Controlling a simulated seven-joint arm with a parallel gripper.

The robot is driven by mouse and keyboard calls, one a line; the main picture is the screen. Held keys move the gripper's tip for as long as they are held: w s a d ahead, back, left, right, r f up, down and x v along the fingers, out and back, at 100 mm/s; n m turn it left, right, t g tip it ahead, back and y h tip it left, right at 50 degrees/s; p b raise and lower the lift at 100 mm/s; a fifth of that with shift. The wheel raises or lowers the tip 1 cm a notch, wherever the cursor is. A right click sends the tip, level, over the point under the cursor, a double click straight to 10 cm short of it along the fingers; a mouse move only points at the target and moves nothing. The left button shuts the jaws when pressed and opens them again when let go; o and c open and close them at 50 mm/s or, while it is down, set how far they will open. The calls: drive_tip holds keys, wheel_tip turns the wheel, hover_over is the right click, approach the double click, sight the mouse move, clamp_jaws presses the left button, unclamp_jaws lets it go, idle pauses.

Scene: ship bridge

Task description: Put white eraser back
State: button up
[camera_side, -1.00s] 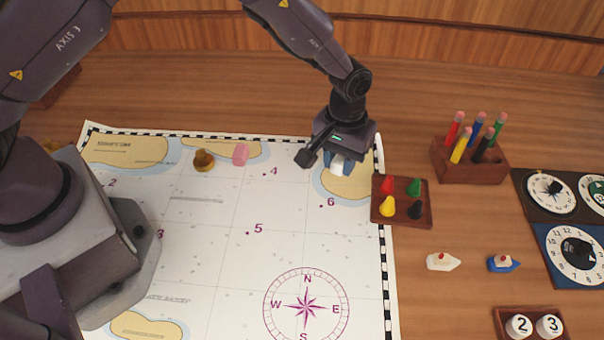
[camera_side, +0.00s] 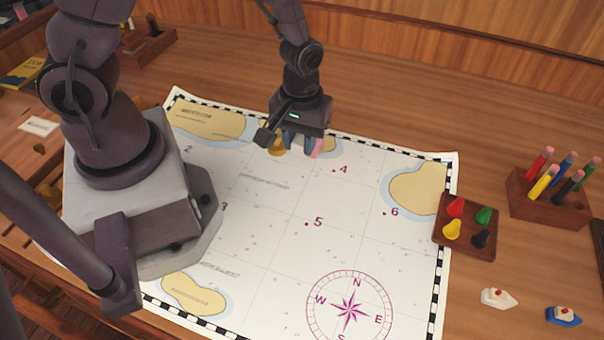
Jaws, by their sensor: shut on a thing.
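My gripper (camera_side: 300,143) is over the back part of the chart, pointing down, with bluish fingertips. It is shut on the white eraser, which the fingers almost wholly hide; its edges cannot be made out. A pink eraser (camera_side: 317,147) shows just right of the fingers, partly covered by them. Whether the fingers touch it cannot be told. A brass piece (camera_side: 277,146) shows just left of the fingers.
The chart (camera_side: 270,226) lies flat, mostly bare. A tray of coloured pawns (camera_side: 464,249) sits on its right edge. A pencil block (camera_side: 545,205) and two toy boats (camera_side: 498,297) stand further right. A wooden holder (camera_side: 150,48) is at the back left.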

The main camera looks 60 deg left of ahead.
sight(301, 178)
wheel_tip(301, 178, down, 8)
drive_tip(key=shift+w+f, duration=0.1)
idle(0.4)
drive_tip(key=shift+f, duration=0.1)
drive_tip(key=o, duration=0.8)
